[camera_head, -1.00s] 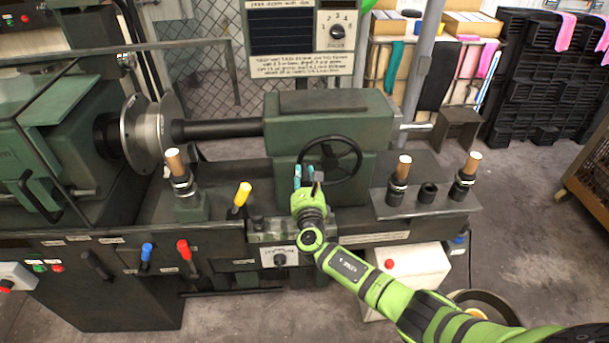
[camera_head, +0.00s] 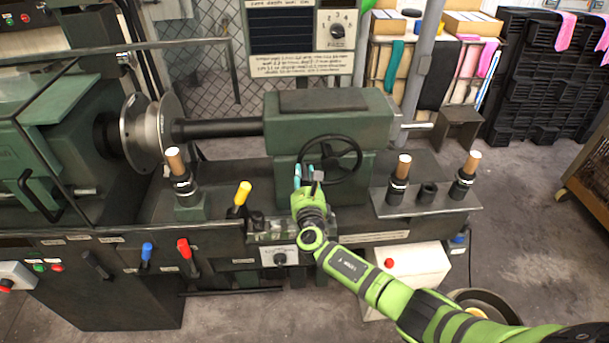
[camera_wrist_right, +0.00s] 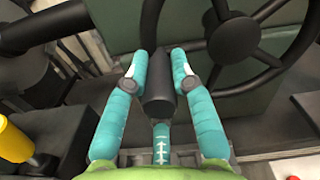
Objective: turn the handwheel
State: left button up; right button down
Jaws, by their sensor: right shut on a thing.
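The black spoked handwheel (camera_head: 331,138) is mounted on the front of the green machine housing. In the right wrist view its hub (camera_wrist_right: 234,39) and spokes show at the upper right. My right gripper (camera_head: 308,176) is at the wheel's lower left side, its arm coming in from the lower right. In the right wrist view its teal fingers (camera_wrist_right: 161,62) stand on both sides of the wheel's black cylindrical handle (camera_wrist_right: 158,96), and it is shut on this handle. The exact finger contact is hard to see. My left gripper is not in view.
A yellow-tipped lever (camera_head: 242,194) stands left of my right gripper. Wooden-topped posts (camera_head: 403,167) stand on the shelf to the right. Blue (camera_head: 146,252) and red (camera_head: 184,248) levers are on the front panel. A white box (camera_head: 418,265) is below my right arm.

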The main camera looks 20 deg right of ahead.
jog(key=shift+s+a+f, duration=0.1)
jog(key=shift+s+f, duration=0.15)
jog(key=shift+f, duration=0.55)
jog(key=c, duration=1.1)
grip_release()
jog(key=shift+o, duration=0.3)
jog(key=shift+w, duration=0.3)
jog(key=shift+s+r, duration=0.15)
jog(key=shift+s, duration=0.1)
jog(key=v, duration=1.1)
jog(key=shift+s, duration=0.3)
